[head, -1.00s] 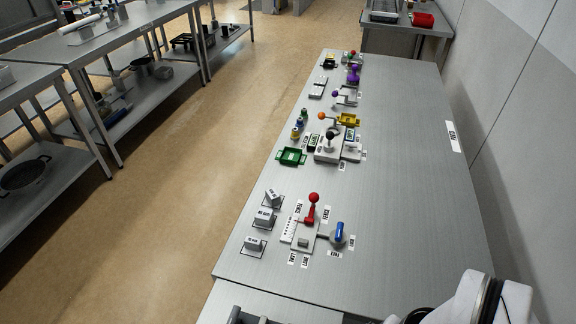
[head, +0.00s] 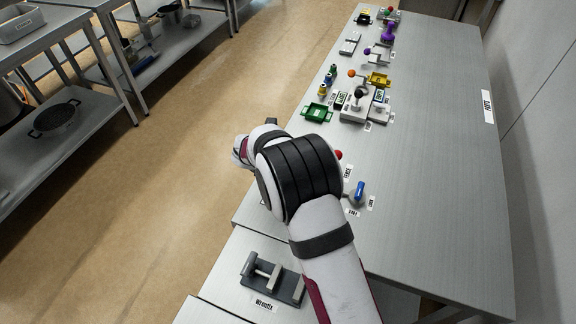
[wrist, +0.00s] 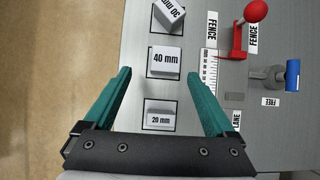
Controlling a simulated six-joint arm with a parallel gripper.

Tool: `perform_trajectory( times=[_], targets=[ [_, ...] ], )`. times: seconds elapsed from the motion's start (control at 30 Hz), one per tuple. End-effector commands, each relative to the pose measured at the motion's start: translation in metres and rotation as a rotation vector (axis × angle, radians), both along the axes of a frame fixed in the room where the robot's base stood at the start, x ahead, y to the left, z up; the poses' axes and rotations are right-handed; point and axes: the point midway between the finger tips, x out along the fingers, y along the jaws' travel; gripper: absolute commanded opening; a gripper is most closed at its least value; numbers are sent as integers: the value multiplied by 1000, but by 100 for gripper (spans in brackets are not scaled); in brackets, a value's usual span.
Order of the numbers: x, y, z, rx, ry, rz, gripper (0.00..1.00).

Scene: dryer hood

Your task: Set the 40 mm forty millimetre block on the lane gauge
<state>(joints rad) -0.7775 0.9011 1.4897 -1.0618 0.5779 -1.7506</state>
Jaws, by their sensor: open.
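In the wrist view, the 40 mm block (wrist: 166,60) is a pale grey block in a black outlined square on the metal table. My gripper (wrist: 159,73) is open, with its two teal fingers on either side of the block's column and nothing between the tips that I can see held. The lane gauge (wrist: 226,74) lies to the right, with a ruler scale, a red ball lever (wrist: 255,12) and a small grey block near the LANE label. In the head view, my arm hides the blocks and most of the gauge; its blue handle (head: 360,191) shows.
The 30 mm block (wrist: 170,14) sits turned above the 40 mm block, and the 20 mm block (wrist: 159,118) lies below it, between my fingers. The table's left edge is close. A grey clamp-like fixture (head: 272,280) stands at front. The table's right side (head: 445,190) is clear.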

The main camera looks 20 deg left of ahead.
Motion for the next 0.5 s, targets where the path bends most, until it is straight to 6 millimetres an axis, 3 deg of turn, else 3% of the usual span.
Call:
perform_trajectory(
  times=[0.3,0.5],
  targets=[
    [36,-8,-39,0,1,-2,90],
    [41,-7,-45,2,0,-1,90]
  ],
)
